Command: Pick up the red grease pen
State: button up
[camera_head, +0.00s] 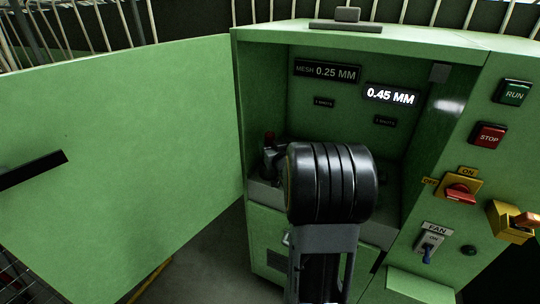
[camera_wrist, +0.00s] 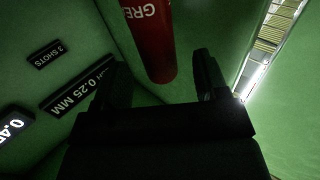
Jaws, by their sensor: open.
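The red grease pen (camera_wrist: 150,38) shows in the wrist view as a thick red cylinder with white letters reading "GRE". It reaches from the top edge down between the two dark fingers of my gripper (camera_wrist: 162,66). The fingers are open, with gaps between them and the pen. In the head view a small red tip (camera_head: 270,135) shows above my gripper (camera_head: 271,156), just left of my black wrist, inside the green cabinet recess. My arm hides the rest of the pen in that view.
The green cabinet door (camera_head: 120,150) stands open at left. Signs reading 0.25 MM (camera_head: 327,71) and 0.45 MM (camera_head: 391,94) are on the recess back wall. At right are RUN (camera_head: 514,93) and STOP (camera_head: 488,135) buttons, a red switch (camera_head: 461,193) and a FAN switch (camera_head: 429,246).

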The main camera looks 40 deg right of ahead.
jog(key=shift+x, duration=2.6)
jog(key=shift+s, duration=0.1)
jog(key=shift+c, duration=0.3)
grip_shut()
